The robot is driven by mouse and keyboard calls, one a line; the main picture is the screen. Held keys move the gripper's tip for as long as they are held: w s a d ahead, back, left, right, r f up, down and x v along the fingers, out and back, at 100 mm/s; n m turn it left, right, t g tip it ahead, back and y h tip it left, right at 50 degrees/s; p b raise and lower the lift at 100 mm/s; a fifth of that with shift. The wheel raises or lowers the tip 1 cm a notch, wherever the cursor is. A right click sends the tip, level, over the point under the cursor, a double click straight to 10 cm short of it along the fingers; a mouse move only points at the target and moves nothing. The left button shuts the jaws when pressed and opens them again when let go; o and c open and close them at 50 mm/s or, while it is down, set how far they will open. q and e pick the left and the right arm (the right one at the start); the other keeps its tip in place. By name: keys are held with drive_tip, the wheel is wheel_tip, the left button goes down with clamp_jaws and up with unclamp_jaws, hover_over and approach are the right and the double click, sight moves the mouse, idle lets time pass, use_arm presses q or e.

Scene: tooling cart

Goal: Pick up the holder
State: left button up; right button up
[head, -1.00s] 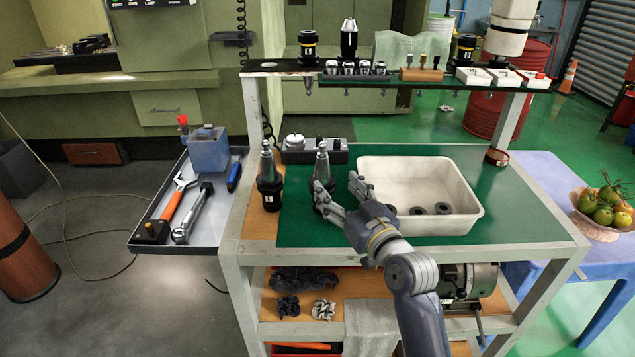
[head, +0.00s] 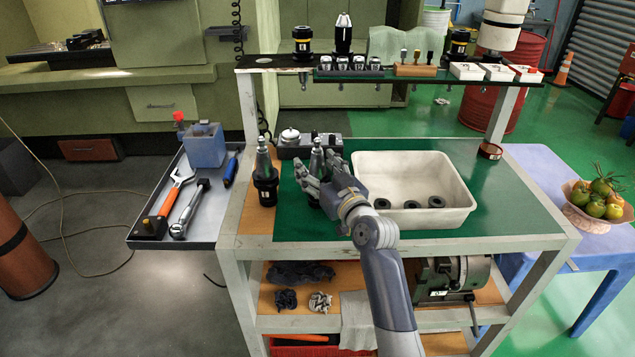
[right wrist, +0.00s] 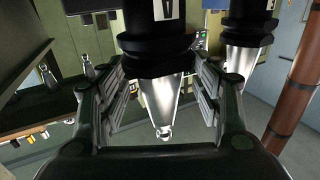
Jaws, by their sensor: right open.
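A tool holder (head: 317,158) with a black base and a silver cone stands upright on the green top of the cart. My right gripper (head: 316,172) is at this holder, fingers apart, and partly hides its base in the head view. In the right wrist view, which is upside down, the holder's silver cone (right wrist: 162,100) sits between the open fingers (right wrist: 163,82); a gap shows on both sides of the cone. A second, similar holder (head: 265,178) stands upright to the left on the wooden strip. It also shows in the right wrist view (right wrist: 245,55). My left gripper is not in view.
A white bin (head: 463,207) with several dark rings stands just right of my right gripper. A black box (head: 293,149) stands behind the holder. A raised shelf (head: 385,75) with tooling spans the cart's back. A grey side tray (head: 207,225) holds tools.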

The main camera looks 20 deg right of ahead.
sight(320, 155)
drive_tip(key=c, duration=0.9)
drive_tip(key=shift+r, duration=0.3)
drive_tip(key=c, duration=0.3)
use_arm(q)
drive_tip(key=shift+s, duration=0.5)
use_arm(e)
drive_tip(key=shift+w+f, duration=0.1)
drive_tip(key=shift+c, duration=0.3)
drive_tip(key=shift+o, duration=0.2)
drive_tip(key=shift+r, duration=1.85)
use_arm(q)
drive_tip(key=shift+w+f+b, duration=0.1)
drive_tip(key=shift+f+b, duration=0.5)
use_arm(e)
drive_tip(key=s+a+r, duration=0.1)
drive_tip(key=s, duration=1.5)
drive_tip(key=shift+r, duration=0.15)
use_arm(q)
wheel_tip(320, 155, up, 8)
drive_tip(key=p, duration=0.8)
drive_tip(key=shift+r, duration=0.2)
use_arm(e)
wheel_tip(320, 155, up, 8)
drive_tip(key=shift+f, duration=0.2)
